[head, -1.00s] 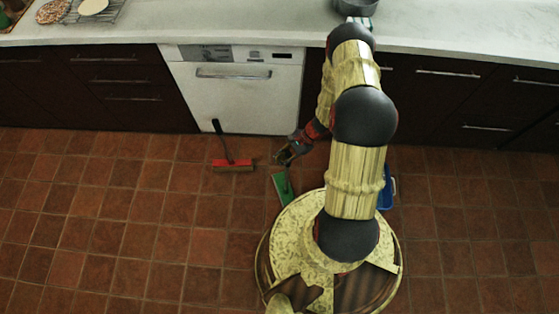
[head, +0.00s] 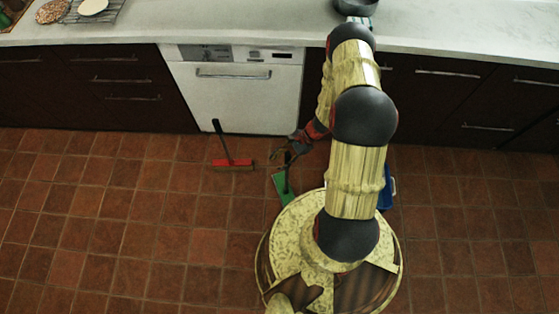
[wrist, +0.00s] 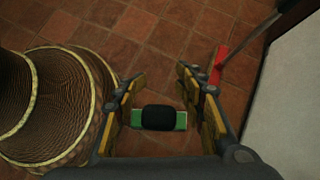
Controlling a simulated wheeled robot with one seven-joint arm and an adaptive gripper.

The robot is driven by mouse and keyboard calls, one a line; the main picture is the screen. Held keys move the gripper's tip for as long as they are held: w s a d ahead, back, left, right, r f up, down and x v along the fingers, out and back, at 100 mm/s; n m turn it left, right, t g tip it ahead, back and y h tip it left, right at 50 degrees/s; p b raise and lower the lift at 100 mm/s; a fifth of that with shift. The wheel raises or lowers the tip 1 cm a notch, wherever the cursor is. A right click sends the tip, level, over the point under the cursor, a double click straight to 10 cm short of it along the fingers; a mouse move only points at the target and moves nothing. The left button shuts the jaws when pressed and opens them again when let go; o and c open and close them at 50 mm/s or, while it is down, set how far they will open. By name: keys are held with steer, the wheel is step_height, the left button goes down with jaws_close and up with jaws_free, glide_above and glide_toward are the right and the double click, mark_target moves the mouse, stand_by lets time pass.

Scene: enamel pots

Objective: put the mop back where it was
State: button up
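A green-headed mop (head: 281,189) with a black handle stands on the tiles beside my base, its handle upright. In the wrist view the mop's black handle end (wrist: 158,117) lies between my fingers, with the green head below it. My gripper (head: 278,155) is open at the handle's upper end. In the wrist view my gripper (wrist: 160,92) shows its two fingers apart, with gaps on both sides of the handle.
A red brush (head: 232,163) with a black handle stands on the floor to the left, near the white dishwasher (head: 240,95). A blue object (head: 388,188) is partly hidden behind my arm. The tiles at left are clear.

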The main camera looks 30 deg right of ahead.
steer(key=p+v, duration=0.3)
steer(key=v, duration=0.8)
steer(key=shift+d+r+p, duration=0.15)
steer(key=shift+p, duration=0.25)
step_height(320, 180, up, 14)
steer(key=n+h, duration=0.1)
steer(key=n, duration=0.3)
glide_above(289, 153)
steer(key=w+d, duration=0.3)
steer(key=w, duration=0.1)
steer(key=w+a+r+n+h, duration=0.1)
steer(key=a+r+n+h, duration=0.3)
steer(key=r, duration=1.3)
steer(key=s+a+r+n+t+h, duration=0.1)
steer(key=s+a+r+n+t, duration=0.1)
steer(key=s+a+r+n, duration=0.3)
steer(key=s+a+r+n+t+h, duration=0.2)
steer(key=s+a+r+n, duration=0.4)
steer(key=s+r, duration=0.6)
steer(key=shift+r, duration=3.15)
